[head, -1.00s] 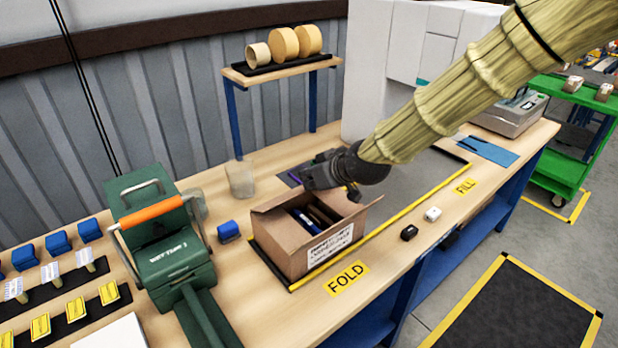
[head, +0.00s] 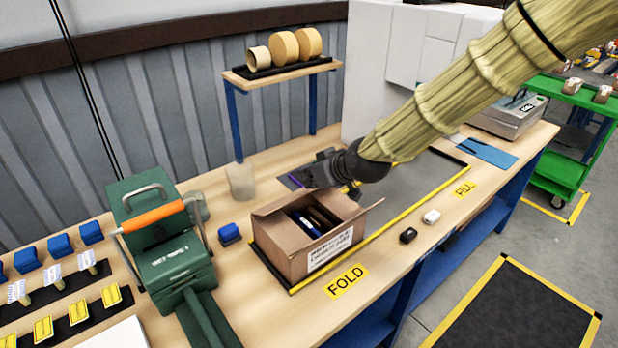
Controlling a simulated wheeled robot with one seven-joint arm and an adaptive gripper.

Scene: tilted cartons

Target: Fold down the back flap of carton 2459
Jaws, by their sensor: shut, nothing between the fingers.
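An open brown carton (head: 284,260) stands on the bench at the FOLD mark, with a white printed label (head: 330,249) on its front; the carton's number cannot be read. Dark and blue items (head: 312,222) lie inside it. One flap (head: 289,197) at its back left leans up and outward, and another flap (head: 365,210) sticks out at the right. My gripper (head: 306,181) is shut and empty, just above and behind the carton's back edge, close to the back flap. Whether it touches the flap cannot be told. My wrist hides part of the carton's back right corner.
A green machine with an orange handle (head: 152,217) stands left of the carton. Black (head: 408,235) and white (head: 431,216) small items lie to the right. A shelf with tape rolls (head: 284,47) rises behind.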

